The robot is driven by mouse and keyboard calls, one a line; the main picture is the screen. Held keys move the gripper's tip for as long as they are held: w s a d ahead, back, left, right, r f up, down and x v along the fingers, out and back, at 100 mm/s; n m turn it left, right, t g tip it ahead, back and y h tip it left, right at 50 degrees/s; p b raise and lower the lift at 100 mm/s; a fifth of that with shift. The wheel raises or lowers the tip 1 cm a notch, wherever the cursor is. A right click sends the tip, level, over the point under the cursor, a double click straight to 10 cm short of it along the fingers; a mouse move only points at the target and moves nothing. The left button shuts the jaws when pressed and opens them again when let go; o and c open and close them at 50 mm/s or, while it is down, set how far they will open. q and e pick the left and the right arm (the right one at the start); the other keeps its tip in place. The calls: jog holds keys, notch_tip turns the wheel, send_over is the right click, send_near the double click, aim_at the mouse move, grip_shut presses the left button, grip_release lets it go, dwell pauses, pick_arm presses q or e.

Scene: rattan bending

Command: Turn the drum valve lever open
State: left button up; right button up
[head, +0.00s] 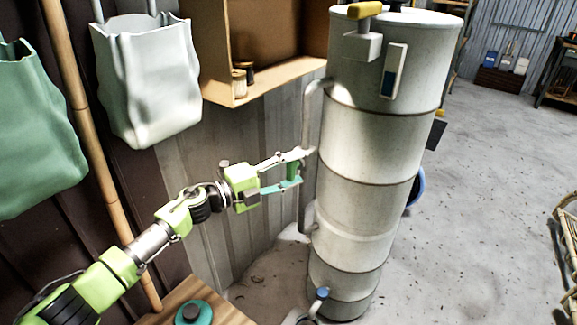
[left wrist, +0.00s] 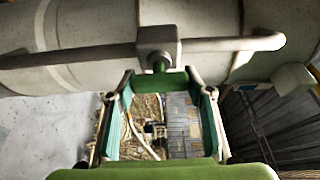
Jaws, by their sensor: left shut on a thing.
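The tall grey-white drum (head: 370,170) stands upright right of centre in the head view, with a thin pipe (head: 307,115) along its left side. In the left wrist view, a valve body (left wrist: 158,45) sits on the pipe. A green valve lever (left wrist: 162,82) on a short stem lies crosswise between my fingers. My left gripper (head: 299,166) reaches in from the left beside the pipe and is shut on the lever, a finger at each end of it. In the head view the fingers partly hide the lever. My right gripper is not in view.
A white bag (head: 147,75) and a green bag (head: 35,130) hang at the left, with a bamboo pole (head: 95,160) between them. A wooden shelf (head: 265,45) is behind. A wooden surface (head: 225,312) is below my arm. The floor right of the drum is mostly clear.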

pick_arm(q)
jog(key=shift+w+a+r, duration=0.1)
jog(key=shift+w+r, duration=0.1)
jog(key=shift+r, duration=0.1)
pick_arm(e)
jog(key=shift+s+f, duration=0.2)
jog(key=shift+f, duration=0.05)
pick_arm(q)
jog(key=o, duration=1.1)
jog(key=shift+o, duration=0.2)
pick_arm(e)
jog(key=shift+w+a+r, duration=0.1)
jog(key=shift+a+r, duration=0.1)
pick_arm(q)
jog(key=shift+f, duration=0.1)
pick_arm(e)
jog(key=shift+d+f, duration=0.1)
pick_arm(q)
jog(key=shift+s+a+f, duration=0.1)
jog(key=shift+s+a, duration=0.05)
jog(key=shift+a, duration=0.05)
jog(key=v, duration=1.1)
jog(key=shift+s+a, duration=0.25)
jog(key=shift+s, duration=0.05)
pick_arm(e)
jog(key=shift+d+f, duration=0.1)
